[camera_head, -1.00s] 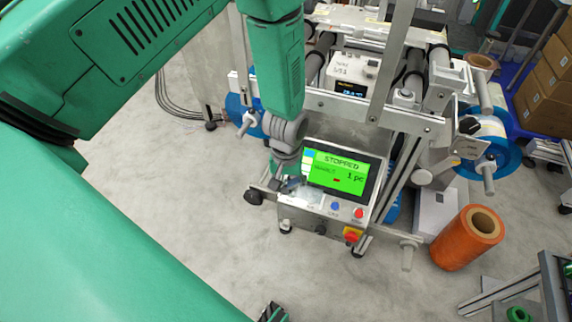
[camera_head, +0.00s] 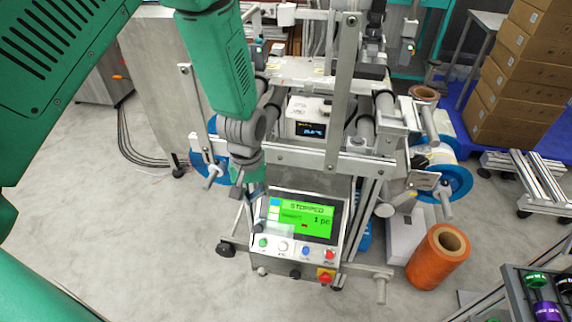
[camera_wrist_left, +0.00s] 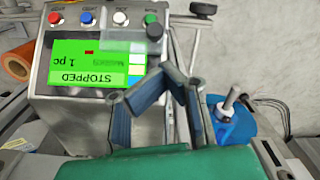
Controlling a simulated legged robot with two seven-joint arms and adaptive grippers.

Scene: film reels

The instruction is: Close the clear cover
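The clear cover (camera_head: 283,230) is a small see-through flap at the lower left of the lit green screen (camera_head: 303,217), by the button row of the control box. In the left wrist view the clear cover (camera_wrist_left: 124,38) shows as a pale patch over the screen's corner and by the buttons. Its exact angle is hard to tell. My left gripper (camera_head: 240,192) is just left of the control box. In the left wrist view its fingertips (camera_wrist_left: 165,74) come together, with nothing seen between them, near the screen's edge. My right gripper is not in view.
The screen reads STOPPED. A red-and-yellow knob (camera_head: 326,275) is on the box's front. The machine's metal frame (camera_head: 320,158) rises behind. An orange roll (camera_head: 437,258) stands to the right. A rack with coloured reels (camera_head: 540,290) is at lower right.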

